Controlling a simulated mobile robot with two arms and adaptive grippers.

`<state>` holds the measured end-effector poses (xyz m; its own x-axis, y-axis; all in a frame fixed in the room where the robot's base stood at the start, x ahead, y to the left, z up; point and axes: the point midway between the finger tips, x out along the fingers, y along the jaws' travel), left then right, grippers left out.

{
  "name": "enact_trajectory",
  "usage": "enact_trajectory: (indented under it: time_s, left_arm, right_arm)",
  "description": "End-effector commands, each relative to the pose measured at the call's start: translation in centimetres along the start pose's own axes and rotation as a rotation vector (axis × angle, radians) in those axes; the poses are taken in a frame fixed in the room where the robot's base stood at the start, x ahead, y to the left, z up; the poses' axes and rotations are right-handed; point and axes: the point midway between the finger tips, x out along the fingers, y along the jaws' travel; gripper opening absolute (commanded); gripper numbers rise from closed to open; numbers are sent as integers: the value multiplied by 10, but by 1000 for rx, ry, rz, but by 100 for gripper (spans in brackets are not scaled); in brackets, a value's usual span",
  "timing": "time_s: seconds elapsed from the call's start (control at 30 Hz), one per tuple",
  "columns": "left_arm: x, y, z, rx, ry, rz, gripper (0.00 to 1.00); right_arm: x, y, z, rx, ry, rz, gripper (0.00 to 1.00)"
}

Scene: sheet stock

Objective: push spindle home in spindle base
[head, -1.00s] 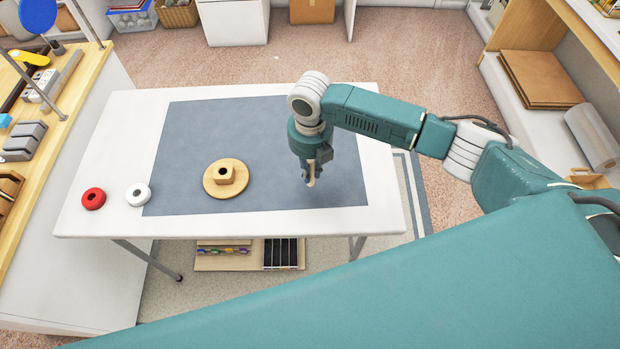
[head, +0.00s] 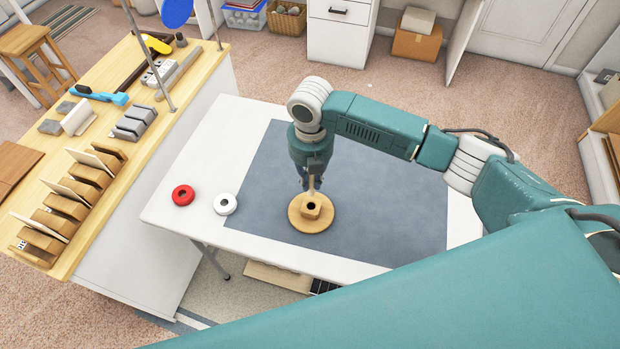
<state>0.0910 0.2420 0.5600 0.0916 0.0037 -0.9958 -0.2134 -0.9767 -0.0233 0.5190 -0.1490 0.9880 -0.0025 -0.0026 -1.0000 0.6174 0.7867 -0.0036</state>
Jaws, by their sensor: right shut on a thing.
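The spindle base (head: 325,222) is a round wooden disc with a square block on top and a dark hole (head: 311,206) in the block. It lies on the grey mat on the white table. My right gripper (head: 313,184) points down just behind the block and is shut on the spindle (head: 311,184), a thin pale wooden piece. Only a short part of the spindle shows below the jaws. The hole looks open, with the spindle outside it. I cannot tell how high its lower end is. My left gripper is not in view.
A red ring (head: 183,195) and a white ring (head: 225,204) lie left of the grey mat (head: 390,215) on the white table (head: 190,165). A wooden bench (head: 150,125) with racks and tools stands at the left. The mat right of the base is clear.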

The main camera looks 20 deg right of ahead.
Motion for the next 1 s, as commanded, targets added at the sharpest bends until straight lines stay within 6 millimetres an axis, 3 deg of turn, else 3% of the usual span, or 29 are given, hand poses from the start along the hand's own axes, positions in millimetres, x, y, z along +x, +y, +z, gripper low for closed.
enact_trajectory:
  time_s: [0.23,0.57,1.0]
  left_arm:
    - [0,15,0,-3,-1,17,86]
    - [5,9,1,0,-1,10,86]
    - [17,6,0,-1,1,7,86]
  right_arm:
    - [0,0,0,4,0,0,0]
    - [10,0,0,7,1,0,0]
    - [36,0,0,7,0,0,0]
